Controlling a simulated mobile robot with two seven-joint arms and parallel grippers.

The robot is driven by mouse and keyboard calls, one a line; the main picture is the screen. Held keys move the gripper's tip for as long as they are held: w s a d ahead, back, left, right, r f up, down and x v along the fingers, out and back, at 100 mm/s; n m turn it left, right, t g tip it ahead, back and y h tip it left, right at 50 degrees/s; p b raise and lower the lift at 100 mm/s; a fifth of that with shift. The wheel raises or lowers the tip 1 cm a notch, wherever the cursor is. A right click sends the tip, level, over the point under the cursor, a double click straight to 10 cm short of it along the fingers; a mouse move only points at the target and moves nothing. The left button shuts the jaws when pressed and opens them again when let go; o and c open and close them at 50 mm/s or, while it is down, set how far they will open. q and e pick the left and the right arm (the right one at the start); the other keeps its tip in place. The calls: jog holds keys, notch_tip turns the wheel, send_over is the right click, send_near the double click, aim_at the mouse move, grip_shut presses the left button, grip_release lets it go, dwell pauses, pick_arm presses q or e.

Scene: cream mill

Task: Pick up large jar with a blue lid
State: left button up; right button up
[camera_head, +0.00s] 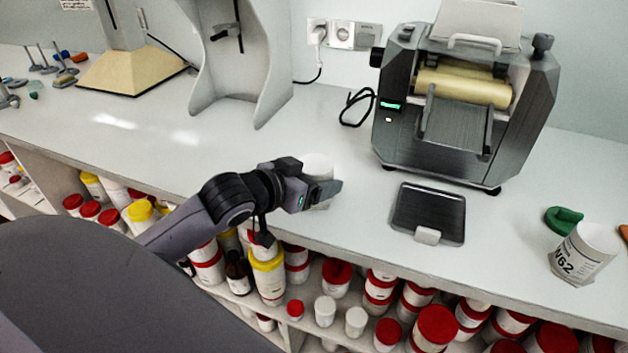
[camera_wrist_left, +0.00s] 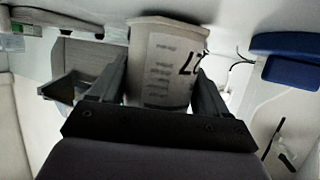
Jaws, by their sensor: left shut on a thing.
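My left gripper (camera_head: 325,190) is shut on a white jar or cup (camera_head: 317,167) over the front part of the counter. In the left wrist view the jar (camera_wrist_left: 165,62) sits between the two fingers (camera_wrist_left: 150,95), with dark print on its side. No blue lid shows on it. A blue block-like thing (camera_wrist_left: 285,58) is at the right of the wrist view; I cannot tell what it is. No jar with a blue lid is plain in the head view. My right gripper is not in view.
A grey roller mill (camera_head: 450,110) stands at the back right, with a dark tray (camera_head: 428,213) before it. A white cup marked W62 (camera_head: 585,252) is at far right by a green scoop-like thing (camera_head: 563,219). Red- and yellow-lidded jars (camera_head: 267,275) fill the shelf under the counter (camera_head: 330,115).

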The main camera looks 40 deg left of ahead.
pick_arm(q)
notch_tip(320, 180, up, 19)
jog(key=p, duration=0.3)
jog(key=shift+r, duration=0.2)
